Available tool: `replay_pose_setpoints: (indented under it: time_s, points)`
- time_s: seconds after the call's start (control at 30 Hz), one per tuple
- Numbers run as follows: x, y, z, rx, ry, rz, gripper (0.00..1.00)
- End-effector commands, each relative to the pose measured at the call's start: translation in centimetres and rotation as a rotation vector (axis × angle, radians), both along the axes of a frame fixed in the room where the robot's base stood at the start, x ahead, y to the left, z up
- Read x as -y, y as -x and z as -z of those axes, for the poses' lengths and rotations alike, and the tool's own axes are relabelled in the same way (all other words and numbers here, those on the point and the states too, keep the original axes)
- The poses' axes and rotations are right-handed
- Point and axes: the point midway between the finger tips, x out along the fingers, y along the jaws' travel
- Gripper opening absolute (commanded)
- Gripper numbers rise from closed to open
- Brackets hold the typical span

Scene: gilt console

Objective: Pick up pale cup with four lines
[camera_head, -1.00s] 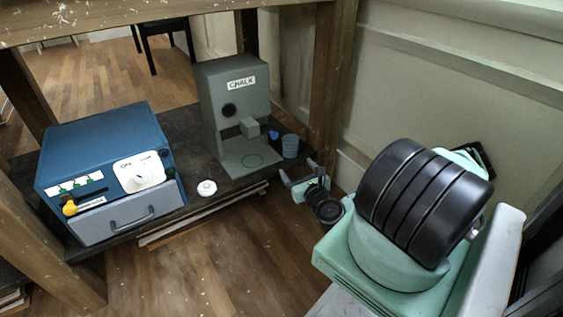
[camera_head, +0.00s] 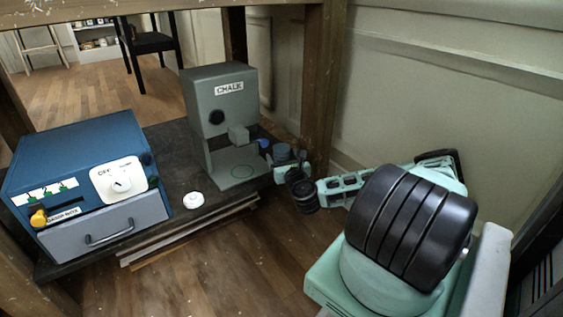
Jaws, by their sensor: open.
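The cup (camera_head: 283,152) is a small bluish-grey shape on the dark shelf, just right of the grey CHALK machine. My gripper (camera_head: 281,168) is in front of it and hides most of it, so its lines cannot be made out. The gripper is open, with its fingers at the cup's near side. I cannot tell whether they touch the cup or stand around it. My pale green arm comes in from the right.
The grey CHALK machine (camera_head: 219,117) stands close left of my gripper, with a small blue object (camera_head: 264,144) beside it. A table leg (camera_head: 322,90) rises close right. A white round piece (camera_head: 193,200) lies on the shelf (camera_head: 172,150). A blue drawer box (camera_head: 85,165) stands left.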

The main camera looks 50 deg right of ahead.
Motion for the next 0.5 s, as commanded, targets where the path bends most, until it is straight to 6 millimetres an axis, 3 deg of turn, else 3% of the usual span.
replay_pose_setpoints:
  time_s: [0.33,0.5]
  points:
    - [2.3,-3.5,-0.2,-0.001,0.003,-0.002,0.79]
    - [2.8,-4.2,-0.6,-0.001,0.001,-0.001,0.79]
